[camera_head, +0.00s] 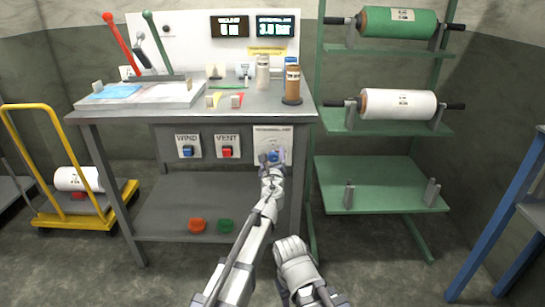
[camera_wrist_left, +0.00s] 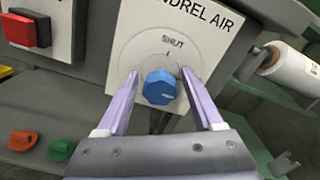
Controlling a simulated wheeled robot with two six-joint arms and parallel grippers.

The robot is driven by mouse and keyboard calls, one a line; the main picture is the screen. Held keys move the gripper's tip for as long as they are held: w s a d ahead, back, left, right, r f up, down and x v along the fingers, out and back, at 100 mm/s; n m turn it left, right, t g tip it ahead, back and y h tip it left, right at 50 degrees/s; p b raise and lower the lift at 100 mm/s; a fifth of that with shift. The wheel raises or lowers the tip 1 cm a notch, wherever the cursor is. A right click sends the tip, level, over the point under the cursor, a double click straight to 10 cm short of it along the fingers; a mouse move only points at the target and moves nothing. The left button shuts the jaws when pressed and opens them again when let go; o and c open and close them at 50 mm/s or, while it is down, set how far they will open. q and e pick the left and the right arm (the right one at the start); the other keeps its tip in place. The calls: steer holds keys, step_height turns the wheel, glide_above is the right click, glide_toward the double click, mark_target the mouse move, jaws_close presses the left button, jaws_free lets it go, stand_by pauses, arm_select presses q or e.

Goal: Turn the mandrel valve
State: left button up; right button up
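The mandrel valve is a blue knob (camera_wrist_left: 160,87) on a white panel (camera_wrist_left: 205,35) marked MANDREL AIR, with SHUT printed above it. A light line on the knob points roughly to the right in the left wrist view. In the head view the knob (camera_head: 275,156) is at the lower right front of the bench, partly hidden. My left gripper (camera_head: 270,160) is right at it. In the left wrist view the gripper (camera_wrist_left: 160,80) is open, with a lilac finger on either side of the knob and a gap seeming to remain. Of my right arm only white links show.
A green rack (camera_head: 380,185) with film rolls stands on the right. Orange (camera_head: 197,225) and green (camera_head: 226,225) caps lie on the lower shelf.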

arm_select(q)
jaws_close()
stand_by(0.3)
steer(key=n, duration=0.4)
steer(key=shift+n, duration=0.3)
steer(key=n, duration=0.4)
steer(key=shift+n, duration=0.3)
steer(key=n, duration=0.4)
steer(key=shift+f+n, duration=0.1)
steer(key=shift+n, duration=2.2)
